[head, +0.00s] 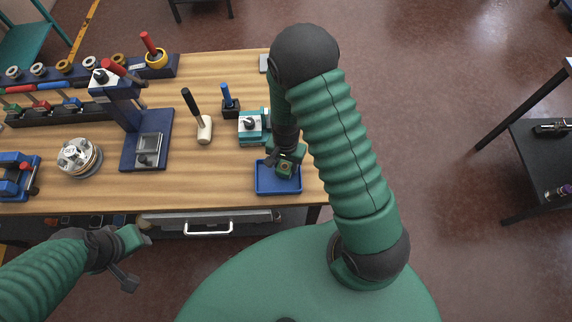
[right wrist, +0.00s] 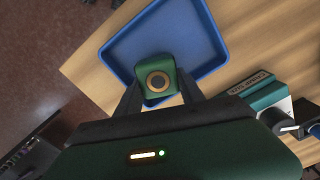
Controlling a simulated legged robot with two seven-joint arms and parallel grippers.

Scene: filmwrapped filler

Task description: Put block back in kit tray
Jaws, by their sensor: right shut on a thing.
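The block is green with a tan-and-dark ring on its face, and shows in the right wrist view (right wrist: 157,80) and small in the head view (head: 285,169). My right gripper (right wrist: 158,92) is shut on it, one dark finger on each side. The blue kit tray (head: 278,190) is at the table's front right edge. In the right wrist view the tray (right wrist: 180,32) lies behind the block, which is over its open floor; I cannot tell whether they touch. The tray looks otherwise empty. My left gripper (head: 142,235) is low at the left, before the table edge, its fingers unclear.
A teal vise-like device (head: 252,126) stands just behind the tray. A mallet (head: 204,128), a dark blue press (head: 145,140) and a round metal chuck (head: 78,157) stand farther left. A drawer with a handle (head: 208,227) is under the front edge.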

